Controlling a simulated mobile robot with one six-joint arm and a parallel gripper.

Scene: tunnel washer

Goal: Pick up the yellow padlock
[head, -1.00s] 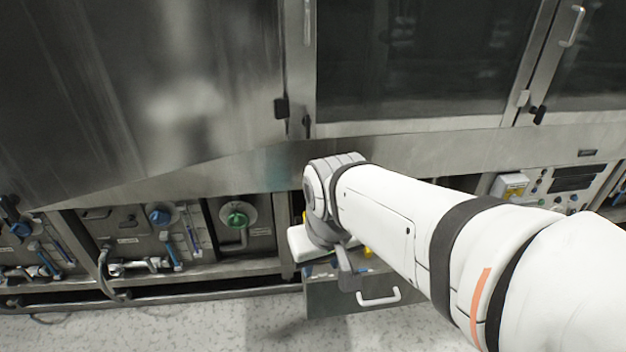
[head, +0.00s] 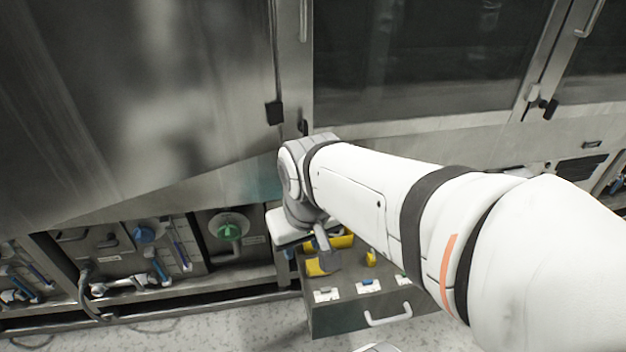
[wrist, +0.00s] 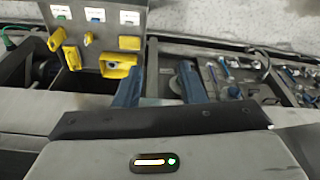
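The wrist view shows more, including a yellow block with a dark opening (wrist: 117,65) and a small upright piece (wrist: 88,38). I cannot tell which is the padlock. My gripper (wrist: 160,82) is open, its two dark fingers apart with nothing between them. In the wrist view the yellow items are left of the fingers. My arm hides part of the drawer.
A panel with a green valve knob (head: 229,229) and blue handles stands left of the drawer. The steel washer wall rises behind my arm. Speckled floor (head: 250,325) lies open in front.

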